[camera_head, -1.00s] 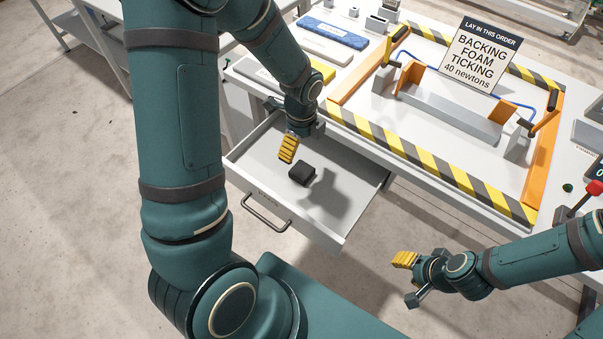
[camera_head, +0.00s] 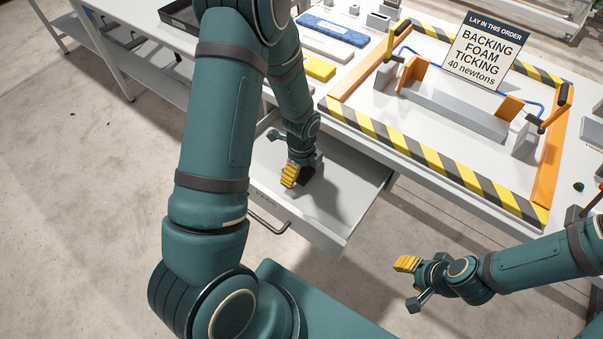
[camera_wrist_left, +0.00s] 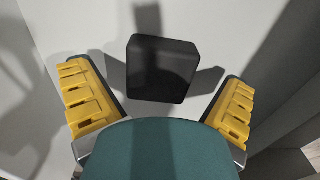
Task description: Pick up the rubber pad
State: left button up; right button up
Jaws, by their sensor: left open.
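The rubber pad (camera_wrist_left: 162,68) is a small black block with rounded edges. In the left wrist view it lies on the light floor of the open drawer, ahead of and between the yellow fingers. In the head view the pad (camera_head: 307,174) is mostly hidden by my left gripper (camera_head: 292,174). My left gripper also shows in the wrist view (camera_wrist_left: 165,100); it is open, with a finger on each side and gaps to the pad.
The open drawer (camera_head: 343,213) has low walls and a front handle. Above it stands the table with a striped frame (camera_head: 430,160), an instruction sign (camera_head: 484,52), a yellow block (camera_head: 318,68) and a blue pad (camera_head: 333,30). Bare floor lies in front.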

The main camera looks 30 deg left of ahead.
pick_arm(q)
jog(key=shift+f, duration=0.2)
jog(key=c, duration=1.3)
jog(key=shift+r, duration=0.15)
jog(key=shift+c, duration=0.2)
